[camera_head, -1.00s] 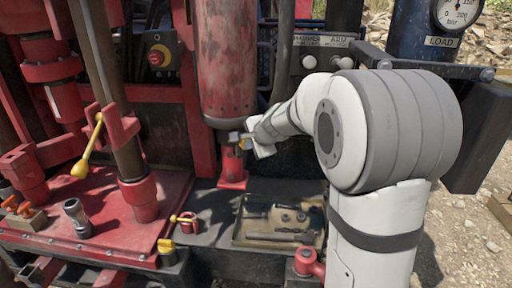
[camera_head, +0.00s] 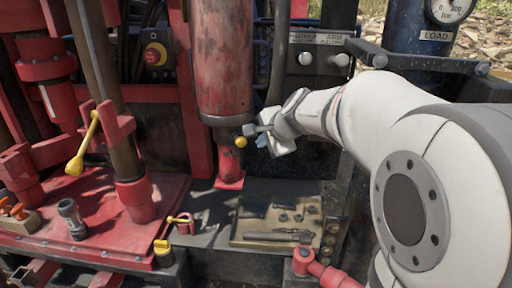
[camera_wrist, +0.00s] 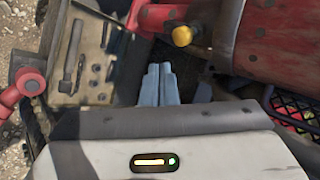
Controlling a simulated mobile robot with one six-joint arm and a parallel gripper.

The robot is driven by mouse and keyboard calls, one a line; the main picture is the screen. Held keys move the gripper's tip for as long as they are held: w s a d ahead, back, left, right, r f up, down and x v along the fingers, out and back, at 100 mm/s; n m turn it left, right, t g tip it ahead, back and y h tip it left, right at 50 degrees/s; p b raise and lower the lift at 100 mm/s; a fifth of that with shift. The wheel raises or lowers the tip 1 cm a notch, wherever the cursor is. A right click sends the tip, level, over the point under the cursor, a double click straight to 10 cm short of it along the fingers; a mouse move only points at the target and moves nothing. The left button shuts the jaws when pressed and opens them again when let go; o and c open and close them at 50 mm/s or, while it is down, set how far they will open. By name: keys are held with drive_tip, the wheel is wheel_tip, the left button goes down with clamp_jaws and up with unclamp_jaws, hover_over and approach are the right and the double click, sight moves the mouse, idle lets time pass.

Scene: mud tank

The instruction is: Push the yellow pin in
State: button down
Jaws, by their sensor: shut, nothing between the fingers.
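The yellow pin (camera_head: 241,142) shows its round yellow head at the lower end of the big red cylinder (camera_head: 222,70), above a red foot bracket. It also shows in the wrist view (camera_wrist: 182,36), beside the cylinder's end and beyond my fingertips. My gripper (camera_head: 250,130) is just right of the pin head, and its fingers are closed together. In the wrist view my gripper (camera_wrist: 160,70) is shut and empty, with a visible gap between its tips and the pin head. The pin's shaft is hidden, so its depth cannot be told.
A shallow tray with tools (camera_head: 275,240) lies below my gripper.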

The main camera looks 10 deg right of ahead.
drive_tip(key=shift+v, duration=1.45)
drive_tip(key=s+f+n+g+h, duration=0.1)
drive_tip(key=s+f+n, duration=0.3)
drive_tip(key=s, duration=0.4)
drive_tip(key=s+f+n+g+h, duration=0.1)
drive_tip(key=s+f+n+g, duration=0.2)
drive_tip(key=s, duration=0.5)
drive_tip(key=s+a+f+n+g, duration=0.1)
drive_tip(key=s+f+n, duration=0.4)
drive_tip(key=s+n, duration=0.2)
drive_tip(key=shift+s+n+g+h, duration=0.3)
drive_tip(key=shift+s+g+h, duration=0.1)
drive_tip(key=shift+s, duration=0.55)
drive_tip(key=shift+a, duration=0.15)
